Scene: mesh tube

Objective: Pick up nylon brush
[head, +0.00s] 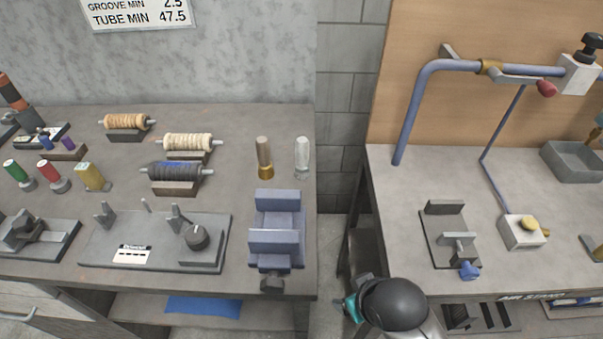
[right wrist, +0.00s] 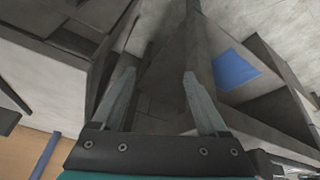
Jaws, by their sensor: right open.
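Three ribbed rolls on metal spindles rest on dark blocks at the back of the left bench: an orange-tan one (head: 124,121), a cream one (head: 188,142) and a black one (head: 176,171). The cream one looks most like a nylon brush, but I see no label to settle it. My right gripper (right wrist: 157,74) is open and empty in the right wrist view. In the head view its teal part (head: 352,307) shows low in the gap between the benches, well right of the rolls; its fingers are hardly visible there. My left gripper is not in view.
A blue vise (head: 277,228) stands at the left bench's front right corner. Two upright bottle-like items (head: 264,155) stand behind it. A grey fixture with a knob (head: 156,240) lies in front of the rolls. The right bench (head: 400,190) carries pipework and small fixtures.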

